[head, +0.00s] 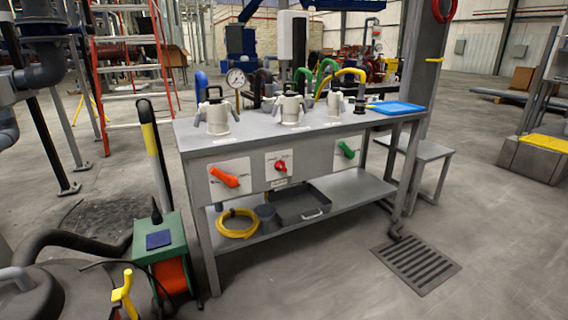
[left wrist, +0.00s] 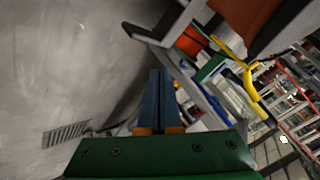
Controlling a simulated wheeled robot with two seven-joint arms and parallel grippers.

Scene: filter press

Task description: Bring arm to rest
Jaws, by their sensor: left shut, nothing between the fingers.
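My left gripper (left wrist: 161,74) shows in the left wrist view, with a green palm, orange finger bases and blue fingers. The fingers are shut against each other with nothing between them. They point over the grey floor beside the workbench, apart from anything I can make out. Neither gripper shows in the head view, and my right gripper is in no view.
Floor right of the drain grate (head: 416,262) is clear.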

